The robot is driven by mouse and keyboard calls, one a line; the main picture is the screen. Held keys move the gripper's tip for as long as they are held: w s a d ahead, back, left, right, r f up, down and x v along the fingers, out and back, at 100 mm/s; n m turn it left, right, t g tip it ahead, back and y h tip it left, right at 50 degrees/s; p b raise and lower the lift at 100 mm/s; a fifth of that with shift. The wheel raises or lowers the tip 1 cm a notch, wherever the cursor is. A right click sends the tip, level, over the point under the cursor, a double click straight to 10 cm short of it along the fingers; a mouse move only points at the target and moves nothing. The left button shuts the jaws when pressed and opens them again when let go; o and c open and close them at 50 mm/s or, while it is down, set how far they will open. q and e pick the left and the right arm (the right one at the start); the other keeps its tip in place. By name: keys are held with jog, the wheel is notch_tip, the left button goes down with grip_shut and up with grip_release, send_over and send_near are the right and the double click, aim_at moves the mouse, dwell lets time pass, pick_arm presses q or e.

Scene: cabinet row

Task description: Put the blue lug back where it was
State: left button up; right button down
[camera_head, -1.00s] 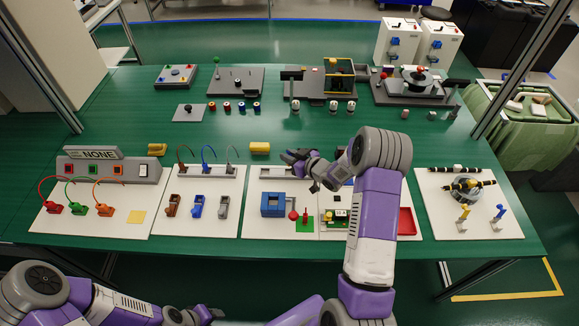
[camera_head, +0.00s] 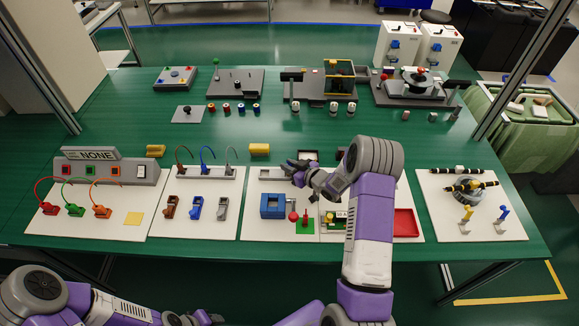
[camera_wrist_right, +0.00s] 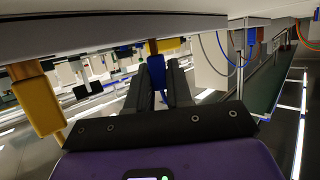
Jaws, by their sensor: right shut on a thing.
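My right gripper (camera_head: 290,166) hangs over the back of the middle white board, right of the board with the brown, blue and grey blocks. In the right wrist view its two fingers (camera_wrist_right: 164,84) are shut on a small blue piece (camera_wrist_right: 157,72), which I take to be the blue lug. The head view does not show the piece clearly.
A brown block (camera_head: 170,208) and a grey block (camera_head: 222,209) flank the blue block. A blue box (camera_head: 273,206) and a red ball (camera_head: 293,216) are on the board below my right gripper.

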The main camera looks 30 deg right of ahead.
jog(key=c, duration=1)
grip_release()
jog(key=shift+s+a+f, duration=0.1)
jog(key=shift+f, duration=0.2)
jog(key=shift+r+p, duration=0.5)
jog(key=shift+p, duration=0.1)
jog(key=p+v, duration=0.1)
jog(key=v, duration=0.6)
jog(key=shift+s+r, duration=0.15)
jog(key=shift+r, duration=0.15)
jog(key=shift+r, duration=0.1)
